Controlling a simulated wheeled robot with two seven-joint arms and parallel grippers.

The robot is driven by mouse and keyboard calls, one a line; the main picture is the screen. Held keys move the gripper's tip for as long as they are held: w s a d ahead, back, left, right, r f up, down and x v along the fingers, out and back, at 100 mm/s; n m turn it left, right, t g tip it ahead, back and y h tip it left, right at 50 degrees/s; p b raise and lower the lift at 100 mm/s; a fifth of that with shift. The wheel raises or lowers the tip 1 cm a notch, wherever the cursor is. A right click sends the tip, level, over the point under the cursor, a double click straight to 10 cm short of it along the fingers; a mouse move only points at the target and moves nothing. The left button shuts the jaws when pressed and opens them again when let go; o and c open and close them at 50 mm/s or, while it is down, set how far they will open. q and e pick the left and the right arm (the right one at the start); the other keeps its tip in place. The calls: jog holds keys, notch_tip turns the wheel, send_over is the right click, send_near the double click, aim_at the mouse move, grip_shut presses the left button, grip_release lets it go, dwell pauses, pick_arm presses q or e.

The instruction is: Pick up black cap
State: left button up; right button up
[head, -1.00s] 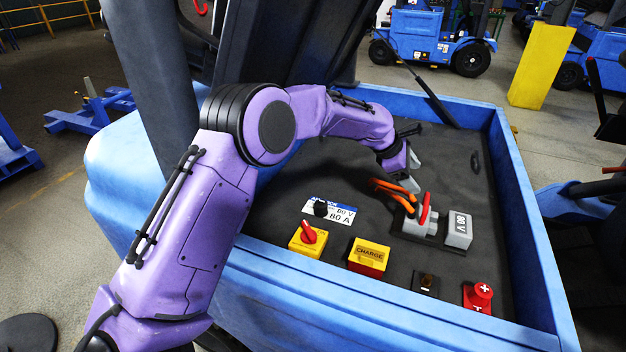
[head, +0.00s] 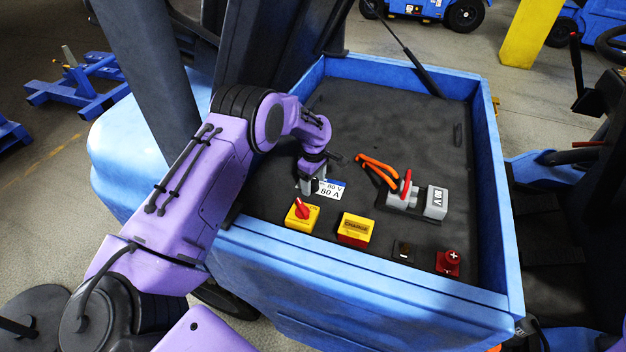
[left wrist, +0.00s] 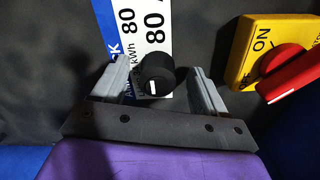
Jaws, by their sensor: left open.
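The black cap (left wrist: 157,72) is a small round knob with a white mark. In the left wrist view it sits over the white and blue label plate (left wrist: 140,25), between the two grey fingers of my open left gripper (left wrist: 160,66), with a gap on each side. In the head view my left gripper (head: 311,187) points down at the label plate (head: 331,189), and the cap cannot be made out behind the fingers. My right gripper is out of view.
Close by are a yellow box with a red rotary switch (head: 301,213) and a yellow charge box (head: 355,229). A grey connector (head: 403,198) with orange cables lies further right, with a red button (head: 448,262) nearer. Blue walls (head: 492,200) edge the dark panel.

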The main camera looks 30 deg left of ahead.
pick_arm(q)
jog(key=shift+f, duration=0.15)
jog(key=c, duration=0.7)
jog(key=shift+c, duration=0.2)
jog(key=shift+w+r, duration=0.1)
jog(key=shift+r, duration=0.2)
notch_tip(320, 180, up, 2)
jog(key=shift+r+b, duration=0.15)
jog(key=shift+b, duration=0.35)
jog(key=s+r, duration=0.1)
jog(key=s+d+r+b, duration=0.1)
jog(key=r, duration=0.1)
jog(key=s+r, duration=0.2)
jog(key=shift+d+r+b, duration=0.15)
jog(key=shift+d+b, duration=0.1)
jog(key=shift+b, duration=0.1)
jog(key=s+d+r, duration=0.1)
jog(key=s, duration=0.2)
jog(key=s+d+r+b, duration=0.1)
jog(key=s+r, duration=0.1)
jog(key=s, duration=0.1)
jog(key=s+d+r+b, duration=0.1)
jog(key=s+r, duration=0.1)
jog(key=s, duration=0.1)
jog(key=shift+s+d, duration=0.1)
jog(key=shift+s, duration=0.1)
